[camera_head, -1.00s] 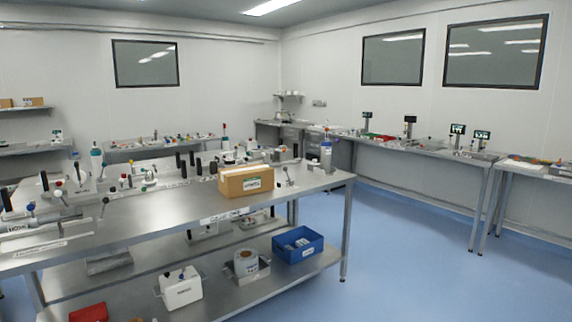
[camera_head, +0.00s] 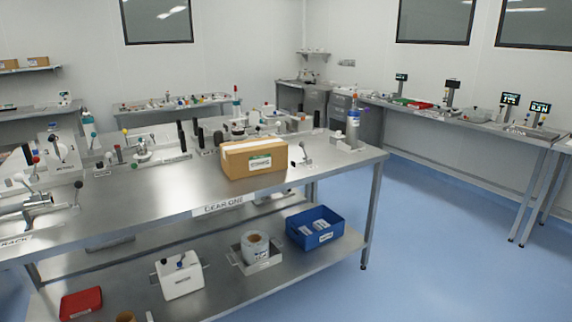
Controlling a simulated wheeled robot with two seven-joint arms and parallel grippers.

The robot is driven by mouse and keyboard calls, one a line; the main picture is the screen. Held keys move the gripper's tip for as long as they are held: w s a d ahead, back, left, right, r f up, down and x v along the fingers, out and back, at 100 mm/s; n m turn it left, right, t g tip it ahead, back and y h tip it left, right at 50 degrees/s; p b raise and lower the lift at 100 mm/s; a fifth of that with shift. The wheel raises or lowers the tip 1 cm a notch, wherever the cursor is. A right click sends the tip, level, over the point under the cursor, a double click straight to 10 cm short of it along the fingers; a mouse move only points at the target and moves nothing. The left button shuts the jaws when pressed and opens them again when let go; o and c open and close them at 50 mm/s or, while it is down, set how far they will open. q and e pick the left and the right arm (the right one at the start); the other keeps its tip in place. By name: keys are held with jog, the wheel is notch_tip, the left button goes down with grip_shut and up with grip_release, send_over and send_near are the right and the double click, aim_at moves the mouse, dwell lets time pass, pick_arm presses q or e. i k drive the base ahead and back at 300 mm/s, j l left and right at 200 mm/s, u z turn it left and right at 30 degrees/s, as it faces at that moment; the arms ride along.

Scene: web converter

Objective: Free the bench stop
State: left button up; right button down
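No gripper of mine is in view. The steel bench (camera_head: 150,215) fills the left and middle of the head view, with a label strip (camera_head: 224,204) on its front edge. Several small fixtures with levers and knobs stand on its top. A small lever fixture (camera_head: 305,158) sits right of the cardboard box, near the bench's right end. Another lever device (camera_head: 40,205) lies at the left front. I cannot tell which of these is the bench stop.
A cardboard box (camera_head: 254,160) stands on the bench top. The lower shelf holds a blue bin (camera_head: 315,230), a roll in a tray (camera_head: 257,249), a white case (camera_head: 180,278) and a red box (camera_head: 80,303). Blue floor (camera_head: 430,240) is clear between this bench and the right-hand bench (camera_head: 480,132).

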aim_at(301, 144)
jog(key=i+l+u, duration=0.1)
jog(key=i, duration=0.45)
jog(key=i+l+u, duration=0.1)
jog(key=i+l, duration=0.3)
jog(key=i, duration=0.15)
jog(key=i+l, duration=0.3)
jog(key=i, duration=0.25)
jog(key=i+l+u, duration=0.15)
jog(key=i+l, duration=0.15)
jog(key=i, duration=0.25)
jog(key=i+l+u, duration=0.1)
jog(key=i+l, duration=0.25)
jog(key=i, duration=0.15)
